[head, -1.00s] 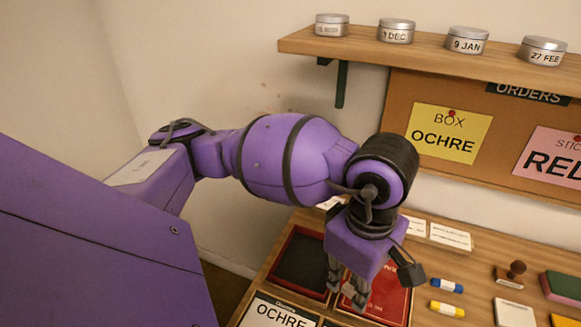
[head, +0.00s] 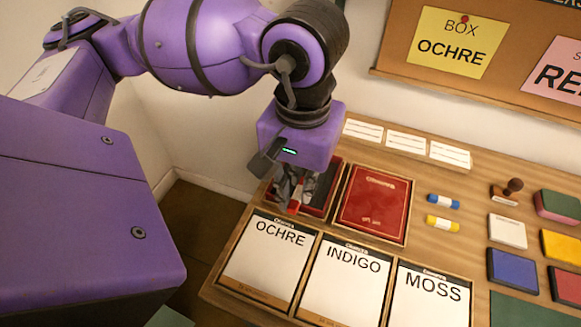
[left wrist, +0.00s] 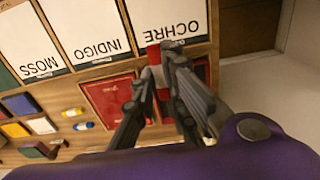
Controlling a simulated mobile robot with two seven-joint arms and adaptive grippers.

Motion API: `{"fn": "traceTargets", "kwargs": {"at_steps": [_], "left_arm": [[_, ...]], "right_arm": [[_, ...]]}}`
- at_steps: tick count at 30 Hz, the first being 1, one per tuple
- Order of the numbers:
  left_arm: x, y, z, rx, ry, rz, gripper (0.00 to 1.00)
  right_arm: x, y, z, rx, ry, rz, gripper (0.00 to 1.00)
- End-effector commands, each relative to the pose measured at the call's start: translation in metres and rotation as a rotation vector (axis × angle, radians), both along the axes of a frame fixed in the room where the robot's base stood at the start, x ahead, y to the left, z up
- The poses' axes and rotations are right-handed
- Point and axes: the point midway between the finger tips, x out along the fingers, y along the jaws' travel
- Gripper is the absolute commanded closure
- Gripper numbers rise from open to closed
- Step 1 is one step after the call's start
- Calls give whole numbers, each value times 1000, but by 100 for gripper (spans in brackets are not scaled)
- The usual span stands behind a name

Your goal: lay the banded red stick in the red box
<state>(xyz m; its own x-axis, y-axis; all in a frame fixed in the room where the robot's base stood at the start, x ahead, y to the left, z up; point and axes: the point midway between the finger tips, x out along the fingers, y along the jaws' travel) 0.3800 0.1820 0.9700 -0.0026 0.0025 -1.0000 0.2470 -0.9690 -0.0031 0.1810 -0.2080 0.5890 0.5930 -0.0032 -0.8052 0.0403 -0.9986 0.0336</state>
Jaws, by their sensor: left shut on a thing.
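My left gripper (head: 291,190) is shut on the banded red stick (head: 296,198). In the left wrist view the stick (left wrist: 153,54) is red with a pale band and sticks out past the fingertips (left wrist: 152,80). The gripper points down over an open box with a red rim and dark inside (head: 328,194), partly hiding it. I cannot tell whether the stick touches the box floor. A flat red panel with small gold print (head: 374,207), perhaps the lid, lies just right of the box. My right gripper is not in view.
Cards marked OCHRE (head: 266,262), INDIGO (head: 343,282) and MOSS (head: 428,300) lie in compartments in front. Blue (head: 443,201) and yellow (head: 442,224) sticks lie right of the red panel. A stamp (head: 508,191) and several coloured pads stand farther right.

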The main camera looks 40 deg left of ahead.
Motion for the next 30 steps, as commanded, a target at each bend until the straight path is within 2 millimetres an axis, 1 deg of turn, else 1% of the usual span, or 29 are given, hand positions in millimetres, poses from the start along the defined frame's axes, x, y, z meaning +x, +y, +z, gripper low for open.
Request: {"fn": "traceTargets", "kwargs": {"at_steps": [1,3,5,11,12,15,18,21,28,30], "left_arm": [[7,4,-9,2,-1,3,100],[15,7,-12,0,-1,7,100],[25,12,-13,-1,1,8,100],[64,31,-30,-3,-2,9,100],[72,36,-34,-1,-2,9,100],[86,43,-55,-2,1,7,100],[98,49,-71,-3,-1,7,100],[105,52,-81,-3,-2,5,100],[115,57,-93,-1,-2,5,100],[116,58,-103,-3,0,5,100]], "right_arm": [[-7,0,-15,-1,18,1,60],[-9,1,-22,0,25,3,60],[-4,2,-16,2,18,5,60],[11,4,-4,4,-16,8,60],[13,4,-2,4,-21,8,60],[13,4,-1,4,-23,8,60],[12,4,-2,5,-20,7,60],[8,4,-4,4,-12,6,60],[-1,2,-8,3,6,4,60],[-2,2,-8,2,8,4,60]]}}
